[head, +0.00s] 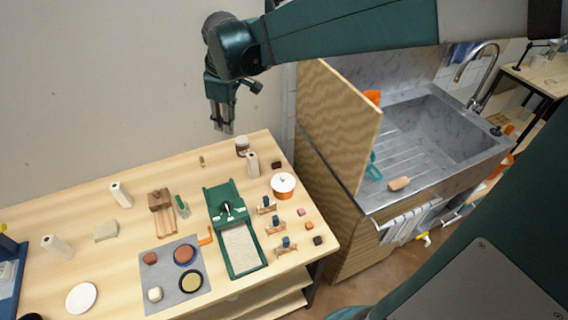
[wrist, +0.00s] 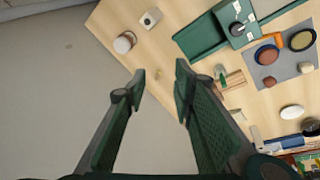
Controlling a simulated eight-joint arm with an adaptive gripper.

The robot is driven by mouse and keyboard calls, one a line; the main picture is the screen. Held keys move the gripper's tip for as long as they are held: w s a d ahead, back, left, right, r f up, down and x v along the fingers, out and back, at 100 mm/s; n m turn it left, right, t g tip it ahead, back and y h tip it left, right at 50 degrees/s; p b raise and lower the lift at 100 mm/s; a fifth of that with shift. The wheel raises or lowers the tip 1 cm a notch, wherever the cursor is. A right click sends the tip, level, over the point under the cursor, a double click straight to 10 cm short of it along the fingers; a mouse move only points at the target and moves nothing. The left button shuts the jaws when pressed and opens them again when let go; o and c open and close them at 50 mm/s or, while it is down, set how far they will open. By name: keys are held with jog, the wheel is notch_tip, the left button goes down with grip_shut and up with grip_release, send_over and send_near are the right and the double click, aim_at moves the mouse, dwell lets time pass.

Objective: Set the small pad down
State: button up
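My gripper (head: 222,129) hangs above the back of the wooden table (head: 120,240), well clear of its top. In the wrist view its two fingers (wrist: 160,71) are spread apart with nothing held between them. I cannot tell for sure which thing is the small pad. A small olive-coloured piece (head: 202,160) lies on the table near the back edge, below and left of my gripper. In the wrist view a small tan spot (wrist: 158,74) shows beyond the gap between the fingertips. Several small blocks, one of them pink (head: 301,211), lie at the table's right end.
A green tray device (head: 246,273) stands mid-table, beside a grey mat (head: 160,258) with round pieces. A wooden panel (head: 340,125) rises between table and sink (head: 440,125).

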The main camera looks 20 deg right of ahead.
jog(key=s+d+m+t, duration=0.1)
jog(key=s+d+m, duration=0.1)
jog(key=s, duration=0.6)
jog(key=s+d+m+t, duration=0.1)
jog(key=s+d+m, duration=0.2)
jog(key=s, duration=0.6)
jog(key=s+d+m+t, duration=0.2)
jog(key=s+m, duration=0.3)
jog(key=s, duration=0.4)
jog(key=shift+d, duration=0.55)
